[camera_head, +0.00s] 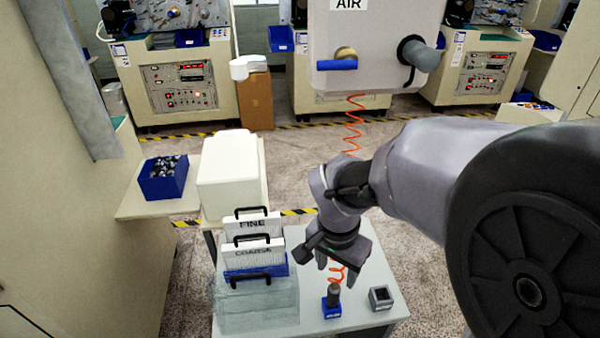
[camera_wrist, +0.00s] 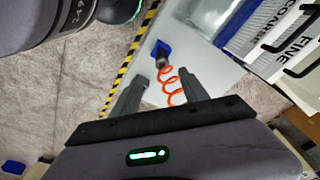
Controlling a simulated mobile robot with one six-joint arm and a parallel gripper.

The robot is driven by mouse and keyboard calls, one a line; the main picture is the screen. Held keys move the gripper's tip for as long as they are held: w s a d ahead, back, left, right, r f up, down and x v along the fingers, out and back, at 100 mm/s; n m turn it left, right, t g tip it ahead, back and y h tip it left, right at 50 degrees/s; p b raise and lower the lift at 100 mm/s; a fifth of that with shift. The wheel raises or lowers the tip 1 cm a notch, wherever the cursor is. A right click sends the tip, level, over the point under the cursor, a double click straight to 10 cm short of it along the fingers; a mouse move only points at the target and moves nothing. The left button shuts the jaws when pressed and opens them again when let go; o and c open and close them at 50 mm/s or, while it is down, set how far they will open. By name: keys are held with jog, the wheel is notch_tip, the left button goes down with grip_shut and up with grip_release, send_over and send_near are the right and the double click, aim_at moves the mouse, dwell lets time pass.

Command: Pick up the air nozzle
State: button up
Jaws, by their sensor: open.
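The air nozzle (camera_head: 333,294) is a small dark grey cylinder. It stands upright in a blue holder (camera_head: 331,310) near the front of the grey table, with an orange coiled hose (camera_head: 337,272) at its top. In the wrist view the nozzle (camera_wrist: 161,60) shows beyond the fingertips, with the blue holder (camera_wrist: 160,46) behind it and the orange coil (camera_wrist: 170,82) running back between the fingers. My gripper (camera_head: 334,264) is open and empty, above the nozzle and apart from it. Its two fingers also show in the wrist view (camera_wrist: 160,85).
Left of the nozzle stands a rack with cards marked FINE (camera_head: 252,224) and COARSE (camera_head: 253,252). A small dark square block (camera_head: 380,296) sits to its right. A grey AIR panel (camera_head: 374,45) hangs behind. The grey table (camera_head: 362,262) is otherwise clear around the nozzle.

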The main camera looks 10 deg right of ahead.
aim_at(336, 289)
jog(key=f, duration=0.2)
jog(key=f+b, duration=0.1)
jog(key=f, duration=0.2)
jog(key=f+b, duration=0.1)
jog(key=f, duration=0.2)
jog(key=shift+w+d, duration=0.35)
jog(key=f, duration=0.1)
jog(key=f+b, duration=0.1)
jog(key=f, duration=0.1)
jog(key=w+f+b, duration=0.1)
jog(key=f, duration=0.1)
jog(key=shift+d+f, duration=0.15)
grip_shut()
